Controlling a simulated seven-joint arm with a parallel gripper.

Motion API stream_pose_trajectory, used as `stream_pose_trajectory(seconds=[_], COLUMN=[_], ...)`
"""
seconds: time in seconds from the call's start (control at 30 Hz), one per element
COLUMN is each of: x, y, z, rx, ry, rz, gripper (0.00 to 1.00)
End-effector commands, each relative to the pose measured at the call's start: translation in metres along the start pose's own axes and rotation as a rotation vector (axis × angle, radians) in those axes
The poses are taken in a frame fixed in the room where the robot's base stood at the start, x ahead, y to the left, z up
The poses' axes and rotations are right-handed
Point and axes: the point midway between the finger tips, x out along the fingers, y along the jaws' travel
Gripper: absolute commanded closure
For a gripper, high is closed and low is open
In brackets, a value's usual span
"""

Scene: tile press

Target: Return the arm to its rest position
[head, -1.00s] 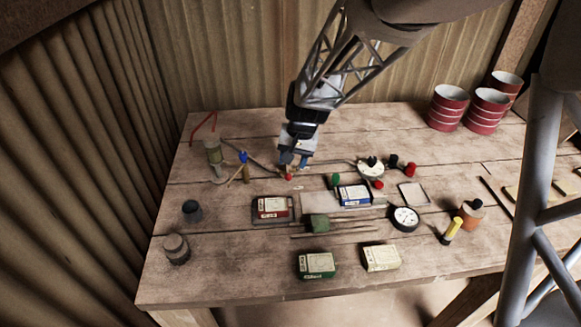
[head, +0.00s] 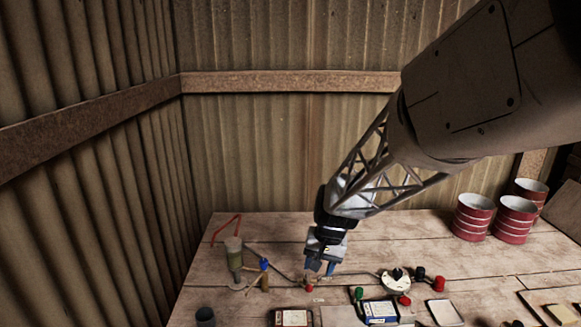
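My arm reaches down from the upper right in the head view. My gripper (head: 321,268) hangs over the back middle of the wooden table (head: 480,268), pointing down. Its two fingers show apart, with nothing visible between them. A small red-topped piece (head: 309,284) stands just below the left finger; I cannot tell whether they touch.
Left of my gripper are a blue-topped piece (head: 264,268) and a grey-green cylinder (head: 235,255). To its right are a white dial (head: 395,282) and a blue-and-white box (head: 380,311). Red-banded cans (head: 473,217) stand at the back right. Corrugated walls close the back and left.

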Motion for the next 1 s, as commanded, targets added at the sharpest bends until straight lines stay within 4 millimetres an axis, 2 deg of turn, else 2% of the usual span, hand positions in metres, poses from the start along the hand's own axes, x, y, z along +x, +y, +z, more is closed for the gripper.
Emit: stream_pose_trajectory(seconds=[0.27, 0.6, 1.0], x=[-0.047, -0.104, -0.144], y=[0.022, 0.058, 0.1], z=[0.038, 0.107, 0.193], rx=[-0.04, -0.101, -0.163], ry=[0.039, 0.097, 0.162], rz=[0.017, 0.057, 0.118], gripper=[0.51, 0.51, 0.51])
